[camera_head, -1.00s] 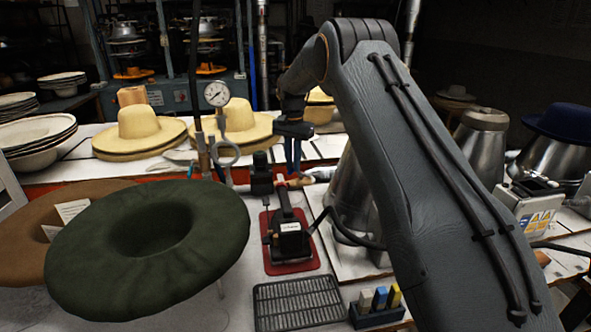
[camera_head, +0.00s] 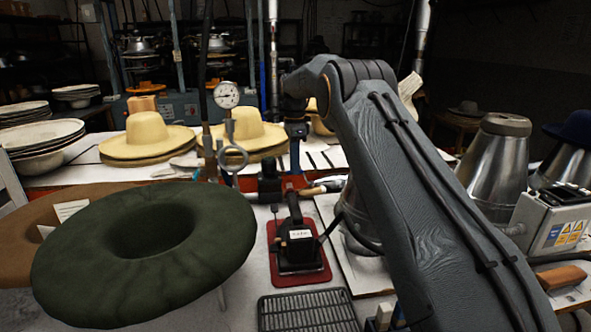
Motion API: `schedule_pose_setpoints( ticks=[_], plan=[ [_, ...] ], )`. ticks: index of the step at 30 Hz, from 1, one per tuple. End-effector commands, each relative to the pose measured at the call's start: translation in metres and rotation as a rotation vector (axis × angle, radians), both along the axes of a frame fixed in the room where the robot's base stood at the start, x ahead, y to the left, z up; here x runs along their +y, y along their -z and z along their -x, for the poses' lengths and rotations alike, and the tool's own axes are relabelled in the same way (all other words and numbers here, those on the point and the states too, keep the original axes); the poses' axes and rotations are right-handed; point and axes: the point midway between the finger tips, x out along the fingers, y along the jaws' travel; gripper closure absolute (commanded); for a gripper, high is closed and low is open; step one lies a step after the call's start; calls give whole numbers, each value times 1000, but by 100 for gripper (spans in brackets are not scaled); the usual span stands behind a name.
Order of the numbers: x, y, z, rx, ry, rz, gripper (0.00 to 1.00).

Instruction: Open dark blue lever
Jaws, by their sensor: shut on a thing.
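The dark blue lever (camera_head: 295,156) stands roughly upright near the middle of the picture, above a red part at the bench's back edge. My gripper (camera_head: 296,133) is at its upper end, below my arm's wrist. The gripper is shut on the lever; the fingertips are small and dark, so the exact contact is hard to see. My arm comes in from the lower right and hides part of the bench.
A pressure gauge (camera_head: 228,95) on a pipe stands left of the lever. A black iron (camera_head: 299,247) sits on a red mat (camera_head: 318,277) in front. A green hat form (camera_head: 70,265) fills the lower left. Metal cones (camera_head: 494,165) stand at right.

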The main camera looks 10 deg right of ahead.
Motion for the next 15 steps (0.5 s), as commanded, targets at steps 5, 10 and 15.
schedule_pose_setpoints(
  ticks=[5, 10, 15],
  plan=[
    [-1, -1, -5, -4, 54, 1, 100],
    [-1, -1, -5, -4, 75, 1, 100],
    [-1, -2, -6, -4, 80, 1, 100]
  ],
)
